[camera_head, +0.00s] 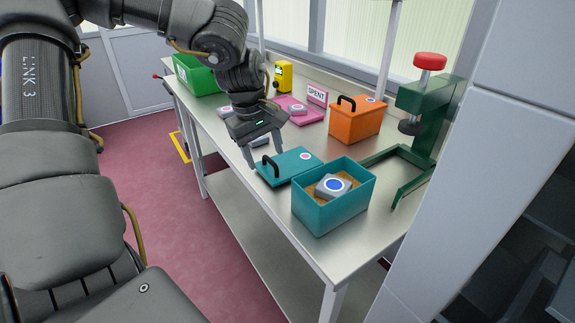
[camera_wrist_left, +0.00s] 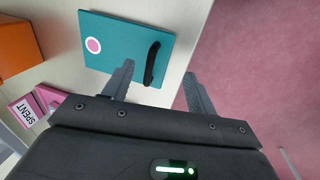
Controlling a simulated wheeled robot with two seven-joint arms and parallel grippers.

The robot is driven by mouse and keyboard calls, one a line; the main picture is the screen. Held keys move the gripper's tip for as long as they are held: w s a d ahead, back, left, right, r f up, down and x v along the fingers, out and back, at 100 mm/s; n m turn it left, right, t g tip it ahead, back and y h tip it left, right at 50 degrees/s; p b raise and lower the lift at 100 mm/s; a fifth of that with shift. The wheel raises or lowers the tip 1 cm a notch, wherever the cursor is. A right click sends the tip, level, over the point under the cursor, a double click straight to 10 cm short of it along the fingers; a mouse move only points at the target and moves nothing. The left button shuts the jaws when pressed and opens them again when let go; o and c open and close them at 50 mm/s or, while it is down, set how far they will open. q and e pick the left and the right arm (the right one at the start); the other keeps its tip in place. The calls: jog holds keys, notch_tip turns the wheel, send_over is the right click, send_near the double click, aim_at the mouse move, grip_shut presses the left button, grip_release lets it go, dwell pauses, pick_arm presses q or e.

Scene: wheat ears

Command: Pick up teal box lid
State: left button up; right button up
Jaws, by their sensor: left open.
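The teal box lid (camera_head: 289,166) lies flat on the metal table, with a black handle (camera_head: 270,167) and a pink round sticker on it. It also shows in the left wrist view (camera_wrist_left: 118,40), where its black handle (camera_wrist_left: 152,63) is ahead of the fingers. The open teal box (camera_head: 345,208) stands beside the lid, nearer me, holding a grey block with a blue disc (camera_head: 334,184). My left gripper (camera_head: 260,157) is open and empty, just above and behind the lid's handle, and apart from it. My right gripper is not in view.
On the metal table (camera_head: 375,238), an orange box (camera_head: 357,124) with its lid on stands behind the teal box, near a green press (camera_head: 425,95) with a red knob. A pink tray (camera_head: 302,116), a SPENT sign (camera_head: 317,95) and a green bin (camera_head: 195,77) stand farther back.

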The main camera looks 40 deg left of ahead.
aim_at(271, 176)
pick_arm(q)
jog(key=shift+f, duration=0.2)
jog(key=f, duration=0.3)
jog(key=shift+w+d+f, duration=0.3)
jog(key=shift+w+d, duration=0.05)
jog(key=shift+w, duration=0.05)
jog(key=shift+w+f, duration=0.1)
jog(key=shift+f, duration=0.4)
jog(key=c, duration=1.1)
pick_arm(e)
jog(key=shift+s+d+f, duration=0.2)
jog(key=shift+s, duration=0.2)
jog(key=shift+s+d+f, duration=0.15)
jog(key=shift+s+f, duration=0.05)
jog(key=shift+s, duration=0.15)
